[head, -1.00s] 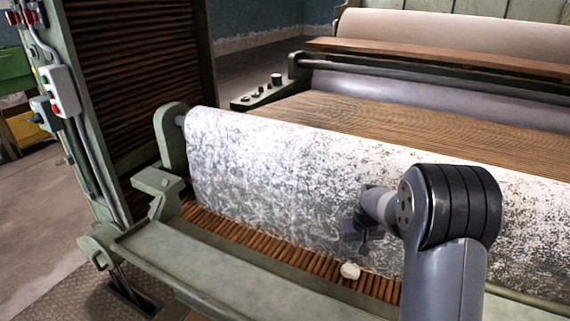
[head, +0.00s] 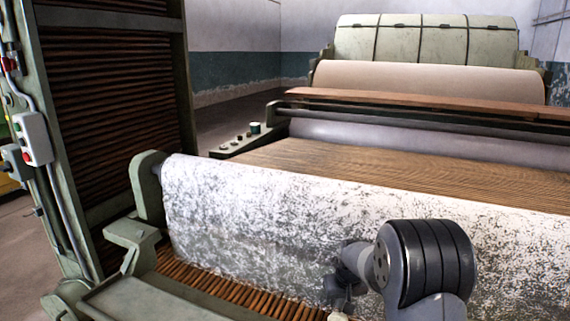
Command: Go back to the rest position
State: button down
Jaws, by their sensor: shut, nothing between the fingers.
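My gripper (head: 340,289) hangs at the lower middle of the head view, in front of the white, grey-speckled roll (head: 240,215). It is shut with nothing held; its fingertips are small and dark in the picture. My arm's black-banded joint stands to its right and hides part of the roll. A pale lump (head: 339,316) shows just below the gripper at the bottom edge, mostly cut off. I cannot tell how far the gripper is from the roll.
The slatted wooden apron (head: 225,287) runs below the roll, with a green metal rail (head: 150,300) in front. A tall slatted frame (head: 110,110) with a switch box (head: 34,139) stands at left. A wide wooden lattice (head: 370,172) lies behind the roll.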

aim_at(338, 314)
jog(key=shift+f+b, duration=1.1)
jog(key=shift+f, duration=0.8)
jog(key=shift+r, duration=0.1)
